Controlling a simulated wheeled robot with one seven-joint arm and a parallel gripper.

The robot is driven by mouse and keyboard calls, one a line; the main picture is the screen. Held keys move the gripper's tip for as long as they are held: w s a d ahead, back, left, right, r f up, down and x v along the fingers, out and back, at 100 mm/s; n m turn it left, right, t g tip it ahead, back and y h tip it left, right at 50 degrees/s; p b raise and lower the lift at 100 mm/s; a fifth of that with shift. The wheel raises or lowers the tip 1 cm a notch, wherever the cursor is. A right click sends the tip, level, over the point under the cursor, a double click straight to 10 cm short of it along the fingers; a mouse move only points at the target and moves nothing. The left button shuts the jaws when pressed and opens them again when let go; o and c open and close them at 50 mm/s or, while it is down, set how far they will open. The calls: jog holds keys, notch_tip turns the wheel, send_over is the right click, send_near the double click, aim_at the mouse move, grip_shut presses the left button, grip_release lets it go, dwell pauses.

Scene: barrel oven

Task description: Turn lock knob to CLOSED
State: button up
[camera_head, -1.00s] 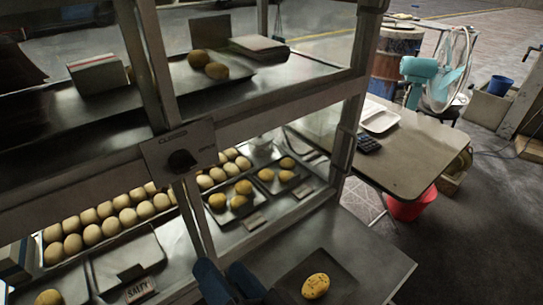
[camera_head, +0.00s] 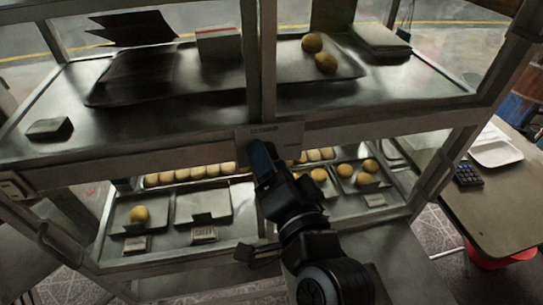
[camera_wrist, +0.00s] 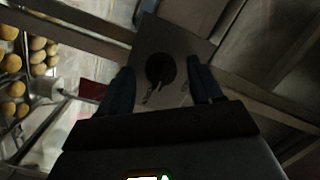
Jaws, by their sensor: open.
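The lock plate (camera_head: 291,135) is a grey panel on the cabinet's middle rail, with small lettering along its top and right. My gripper (camera_head: 262,158) is in front of the plate and hides the knob in this view. In the wrist view the dark round lock knob (camera_wrist: 159,69) sits on the plate (camera_wrist: 178,38). My gripper (camera_wrist: 160,68) is open there, with one blue-grey finger on each side of the knob. Gaps show between the fingers and the knob; I cannot tell whether the fingertips reach its depth.
The glass-sided cabinet holds buns on trays (camera_head: 184,211) below and two buns (camera_head: 319,53) above. Its posts and rail (camera_head: 360,127) frame the plate closely. A side table (camera_head: 500,205) with a calculator (camera_head: 467,175) stands at right.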

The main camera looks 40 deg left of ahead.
jog(key=shift+a, duration=0.15)
jog(key=shift+c, duration=0.2)
jog(key=c, duration=1)
jog(key=shift+n, duration=0.3)
jog(key=shift+r+n+t+h+b, duration=0.15)
jog(key=shift+n+h+b, duration=0.45)
jog(key=shift+n, duration=2.05)
jog(key=shift+f+n+t+h+b, duration=0.2)
jog(key=shift+n+b, duration=0.65)
jog(key=shift+n, duration=1.75)
jog(key=shift+r+n+t+h+b, duration=0.2)
jog(key=shift+n+h+b, duration=0.4)
jog(key=shift+n, duration=2.05)
